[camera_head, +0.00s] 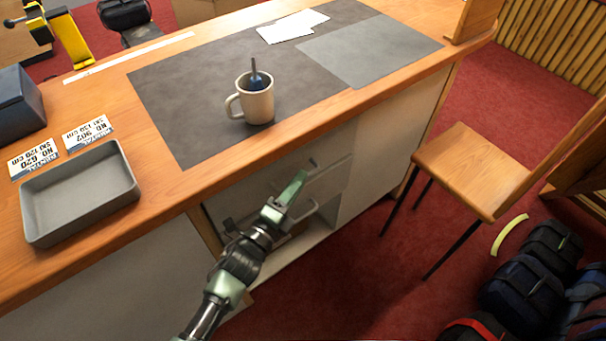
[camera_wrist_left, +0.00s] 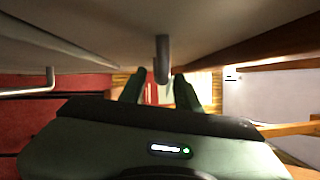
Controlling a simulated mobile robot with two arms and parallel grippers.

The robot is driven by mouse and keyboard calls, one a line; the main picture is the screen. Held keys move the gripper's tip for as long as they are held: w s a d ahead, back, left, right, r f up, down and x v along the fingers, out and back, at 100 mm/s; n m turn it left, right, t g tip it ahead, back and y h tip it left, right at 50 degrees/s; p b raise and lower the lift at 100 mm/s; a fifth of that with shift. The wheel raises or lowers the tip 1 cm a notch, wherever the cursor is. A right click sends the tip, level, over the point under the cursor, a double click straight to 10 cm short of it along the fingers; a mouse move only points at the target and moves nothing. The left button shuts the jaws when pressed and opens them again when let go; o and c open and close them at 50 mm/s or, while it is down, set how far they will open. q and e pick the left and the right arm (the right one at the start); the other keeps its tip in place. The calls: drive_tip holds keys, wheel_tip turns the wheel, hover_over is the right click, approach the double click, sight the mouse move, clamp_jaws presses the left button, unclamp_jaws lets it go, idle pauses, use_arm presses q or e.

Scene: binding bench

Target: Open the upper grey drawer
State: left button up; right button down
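The upper grey drawer (camera_head: 335,152) is set under the bench top and looks shut in the head view. Its handle (camera_head: 312,163) shows just past my left gripper (camera_head: 297,184), whose arm partly covers the drawer fronts. In the left wrist view the bar handle (camera_wrist_left: 162,58) stands in the gap between the two green fingers of my left gripper (camera_wrist_left: 158,90). The fingers are apart, with the handle nearer the right finger; I see no clear grip on it. My right gripper is not in view.
A lower drawer handle (camera_head: 305,212) sits below, beside my left arm; it also shows in the wrist view (camera_wrist_left: 30,85). A mug (camera_head: 257,105) and a grey tray (camera_head: 80,195) stand on the bench. A wooden chair (camera_head: 475,165) stands to the right.

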use_arm(q)
drive_tip(key=shift+x, duration=1.35)
drive_tip(key=shift+f, duration=0.1)
clamp_jaws()
idle(0.3)
